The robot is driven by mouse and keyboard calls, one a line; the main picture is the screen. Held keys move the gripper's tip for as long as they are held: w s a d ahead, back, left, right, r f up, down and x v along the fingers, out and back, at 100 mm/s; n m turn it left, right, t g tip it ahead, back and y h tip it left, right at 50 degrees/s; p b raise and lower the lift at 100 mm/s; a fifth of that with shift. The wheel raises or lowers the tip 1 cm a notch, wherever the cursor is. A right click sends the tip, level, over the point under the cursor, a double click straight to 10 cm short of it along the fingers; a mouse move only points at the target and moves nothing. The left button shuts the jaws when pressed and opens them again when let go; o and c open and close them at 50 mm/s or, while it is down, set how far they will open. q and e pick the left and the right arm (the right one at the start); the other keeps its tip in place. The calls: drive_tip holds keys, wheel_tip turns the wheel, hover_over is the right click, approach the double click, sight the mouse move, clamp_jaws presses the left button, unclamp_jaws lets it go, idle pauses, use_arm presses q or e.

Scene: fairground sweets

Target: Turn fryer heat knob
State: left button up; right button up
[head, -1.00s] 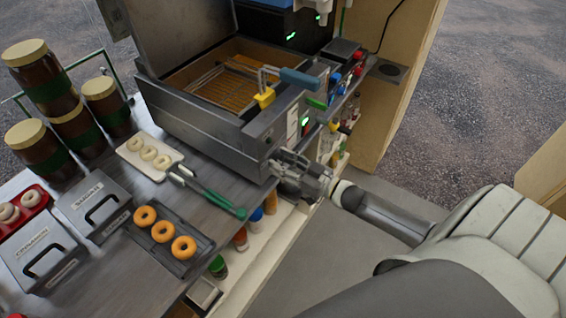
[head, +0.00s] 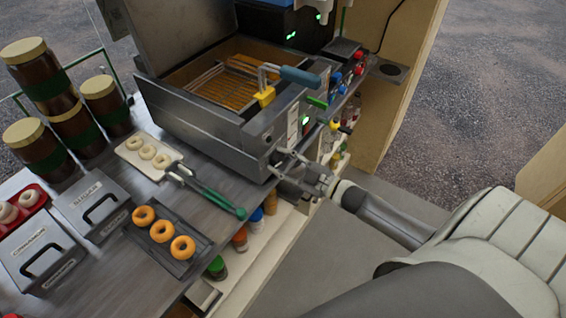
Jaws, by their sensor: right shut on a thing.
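The fryer (head: 205,125) is a steel box with its lid raised and a basket (head: 235,82) inside, with a blue-grey handle (head: 300,76). Its narrow control side (head: 292,128) faces right, with a green light on it. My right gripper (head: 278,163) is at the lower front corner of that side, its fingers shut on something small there. The heat knob itself is hidden by the fingers, so its setting cannot be read. My left gripper is not in view.
Green-handled tongs (head: 222,199) lie on the counter just left of my right gripper. A dark tray of doughnuts (head: 188,268) and a white tray (head: 130,153) are further left. Bottles stand on a shelf below. The floor at right is clear.

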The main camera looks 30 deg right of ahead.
idle(0.4)
drive_tip(key=o, duration=1)
drive_tip(key=shift+s, duration=0.1)
drive_tip(key=v, duration=1.2)
